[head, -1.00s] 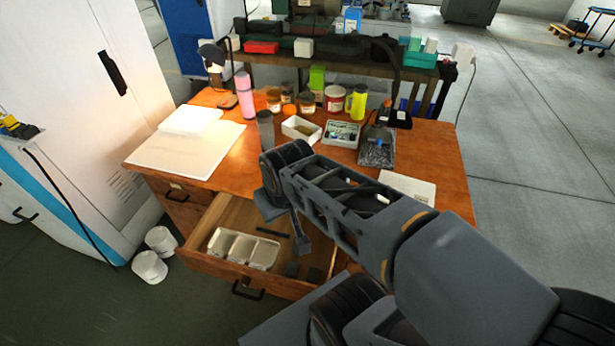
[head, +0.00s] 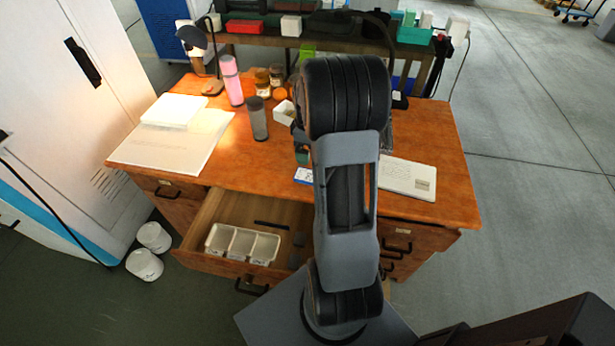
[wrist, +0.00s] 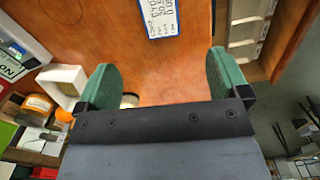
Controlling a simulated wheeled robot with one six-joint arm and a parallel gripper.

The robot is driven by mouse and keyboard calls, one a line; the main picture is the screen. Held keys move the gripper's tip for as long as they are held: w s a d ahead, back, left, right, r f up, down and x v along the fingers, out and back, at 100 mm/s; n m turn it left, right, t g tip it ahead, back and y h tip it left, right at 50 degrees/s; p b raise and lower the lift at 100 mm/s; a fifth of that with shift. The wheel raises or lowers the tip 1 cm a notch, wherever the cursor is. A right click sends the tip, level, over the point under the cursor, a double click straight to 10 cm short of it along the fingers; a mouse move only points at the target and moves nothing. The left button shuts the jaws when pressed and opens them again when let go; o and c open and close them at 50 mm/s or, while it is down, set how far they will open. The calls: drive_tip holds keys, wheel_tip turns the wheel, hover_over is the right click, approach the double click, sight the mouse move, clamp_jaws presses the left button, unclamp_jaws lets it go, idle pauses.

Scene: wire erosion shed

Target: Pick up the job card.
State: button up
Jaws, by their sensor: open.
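The job card is a small white card with a blue border and dark print. It lies on the brown desk at the top of the wrist view (wrist: 162,17), and its upper part is cut off by the frame. In the head view a corner of the job card (head: 304,175) shows just left of my arm. My gripper (wrist: 162,82) is open, with green finger pads wide apart and only bare desk between them. The card lies beyond the fingertips, roughly midway between them. In the head view my arm hides most of the gripper.
An open drawer (head: 205,262) with a white divided tray (head: 242,245) juts out in front. A grey cup (head: 257,120), a pink bottle (head: 231,82) and jars stand behind left. A white closed laptop-like slab (head: 407,178) lies right. Papers (head: 175,150) lie left.

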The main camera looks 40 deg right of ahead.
hover_over(308, 175)
wheel_tip(308, 175, down, 8)
drive_tip(key=shift+r, duration=0.15)
drive_tip(key=shift+s+d+f+p, duration=0.1)
drive_tip(key=shift+f+p, duration=0.1)
drive_tip(key=shift+f, duration=1.1)
drive_tip(key=shift+s+f+p, duration=0.1)
drive_tip(key=shift+f+p, duration=0.05)
drive_tip(key=shift+f, duration=1.1)
drive_tip(key=c, duration=1)
